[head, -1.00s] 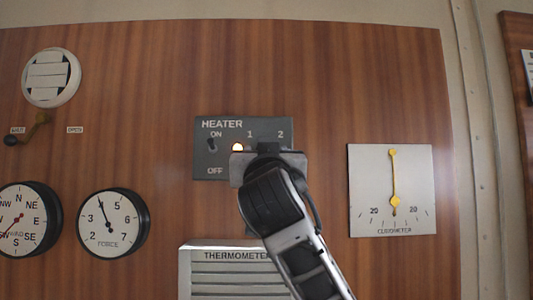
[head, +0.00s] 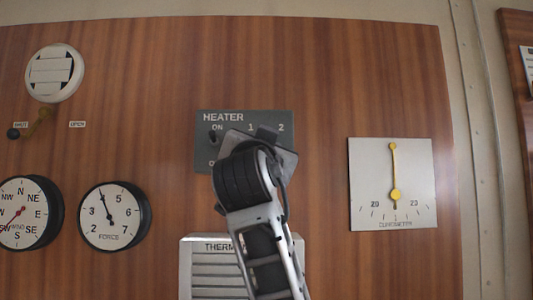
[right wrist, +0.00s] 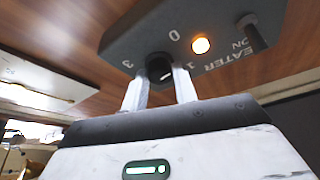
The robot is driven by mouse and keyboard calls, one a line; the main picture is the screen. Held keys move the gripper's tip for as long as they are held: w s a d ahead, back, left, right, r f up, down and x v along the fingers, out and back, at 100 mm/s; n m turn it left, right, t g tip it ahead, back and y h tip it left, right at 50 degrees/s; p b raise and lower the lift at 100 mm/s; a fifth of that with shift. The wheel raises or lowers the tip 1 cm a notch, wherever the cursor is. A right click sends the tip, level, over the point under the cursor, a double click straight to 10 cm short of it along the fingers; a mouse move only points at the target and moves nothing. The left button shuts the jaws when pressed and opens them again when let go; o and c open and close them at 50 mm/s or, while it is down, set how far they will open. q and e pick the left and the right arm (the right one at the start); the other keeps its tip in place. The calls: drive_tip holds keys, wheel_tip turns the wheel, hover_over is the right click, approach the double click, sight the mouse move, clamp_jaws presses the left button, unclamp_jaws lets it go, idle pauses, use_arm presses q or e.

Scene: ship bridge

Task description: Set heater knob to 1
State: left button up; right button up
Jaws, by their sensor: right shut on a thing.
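The dark grey heater panel (head: 244,117) is on the wood wall, in the middle of the head view. It also shows upside down in the right wrist view (right wrist: 125,40). My right gripper (right wrist: 158,84) is shut on the dark heater knob (right wrist: 159,66), one finger on either side. In the head view my right gripper (head: 262,148) is tilted and hides the knob, so its setting cannot be read there. In the wrist view numbers show around the knob, but its pointer is unclear. The indicator light (right wrist: 201,45) glows orange. My left gripper is not in view.
A dark switch (right wrist: 252,32) stands out from the panel beside the light. A slatted thermometer box (head: 200,268) is below the panel. A clinometer (head: 365,180) is to the right, with the force gauge (head: 105,232) and wind gauge (head: 22,225) to the left.

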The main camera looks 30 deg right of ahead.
use_arm(q)
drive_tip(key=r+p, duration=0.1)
drive_tip(key=p, duration=0.1)
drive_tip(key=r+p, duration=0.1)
drive_tip(key=p, duration=0.1)
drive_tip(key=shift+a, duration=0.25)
use_arm(e)
drive_tip(key=m+g, duration=0.2)
drive_tip(key=m, duration=0.2)
drive_tip(key=m+g+h, duration=0.1)
drive_tip(key=m+g, duration=0.1)
drive_tip(key=m, duration=0.3)
drive_tip(key=r+m+g, duration=0.1)
drive_tip(key=m, duration=0.3)
drive_tip(key=shift+w+a+m+g+h, duration=0.15)
drive_tip(key=shift+a+m+g+h, duration=0.15)
drive_tip(key=shift+a+m+g, duration=0.1)
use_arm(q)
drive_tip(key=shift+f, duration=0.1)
use_arm(e)
drive_tip(key=shift+f, duration=0.1)
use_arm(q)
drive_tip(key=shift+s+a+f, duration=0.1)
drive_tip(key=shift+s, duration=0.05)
use_arm(e)
drive_tip(key=shift+d, duration=0.1)
drive_tip(key=o, duration=1)
drive_tip(key=shift+c, duration=0.2)
